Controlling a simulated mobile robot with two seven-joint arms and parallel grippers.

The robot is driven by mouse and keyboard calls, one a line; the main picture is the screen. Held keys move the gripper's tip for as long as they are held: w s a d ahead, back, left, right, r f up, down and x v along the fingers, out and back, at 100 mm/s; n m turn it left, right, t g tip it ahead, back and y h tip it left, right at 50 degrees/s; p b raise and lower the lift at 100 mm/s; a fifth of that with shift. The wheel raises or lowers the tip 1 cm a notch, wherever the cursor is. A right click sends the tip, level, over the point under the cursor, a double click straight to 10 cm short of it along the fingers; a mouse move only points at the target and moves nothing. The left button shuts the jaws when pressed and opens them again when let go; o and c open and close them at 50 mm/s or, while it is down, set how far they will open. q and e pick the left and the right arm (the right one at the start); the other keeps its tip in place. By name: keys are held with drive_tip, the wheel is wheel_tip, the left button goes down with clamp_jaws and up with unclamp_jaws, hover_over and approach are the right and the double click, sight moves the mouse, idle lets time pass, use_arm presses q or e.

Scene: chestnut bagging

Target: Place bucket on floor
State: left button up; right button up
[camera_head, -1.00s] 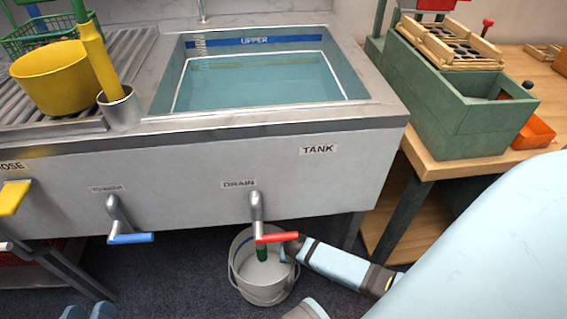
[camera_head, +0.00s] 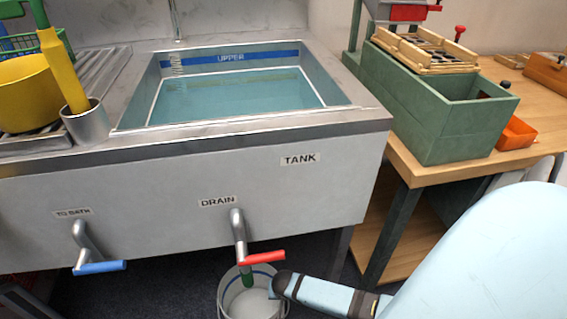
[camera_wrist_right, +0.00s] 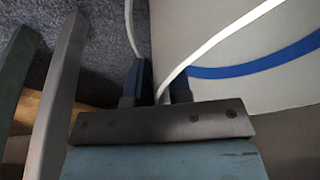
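The bucket (camera_head: 232,298), pale grey with a blue band inside, is under the sink's drain tap (camera_head: 240,235). Its lower part is cut off by the bottom edge of the head view, so I cannot tell whether its base touches the floor. My right gripper (camera_head: 279,285) is at the bucket's right rim. In the right wrist view, the gripper (camera_wrist_right: 161,85) has its fingers on either side of the bucket's white rim and appears shut on it. The bucket wall (camera_wrist_right: 215,35) fills the right side there. My left gripper is not in view.
The steel sink (camera_head: 170,190), with a tank of water, stands above the bucket. The red drain handle (camera_head: 262,258) sticks out just above the rim. A wooden table (camera_head: 440,172) with a green box (camera_head: 425,115) is at right. Dark floor (camera_wrist_right: 100,25) shows beside the bucket.

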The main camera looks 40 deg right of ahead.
drive_tip(key=shift+o, duration=0.7)
drive_tip(key=shift+r, duration=0.1)
drive_tip(key=p+v, duration=0.4)
drive_tip(key=v, duration=0.3)
drive_tip(key=shift+r+p, duration=0.3)
drive_tip(key=shift+p, duration=0.05)
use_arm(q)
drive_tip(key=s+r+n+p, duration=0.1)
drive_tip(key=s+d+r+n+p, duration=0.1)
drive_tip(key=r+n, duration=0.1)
use_arm(e)
drive_tip(key=v, duration=0.4)
drive_tip(key=shift+s+a+r, duration=0.1)
drive_tip(key=shift+s+r, duration=0.05)
drive_tip(key=shift+r, duration=0.1)
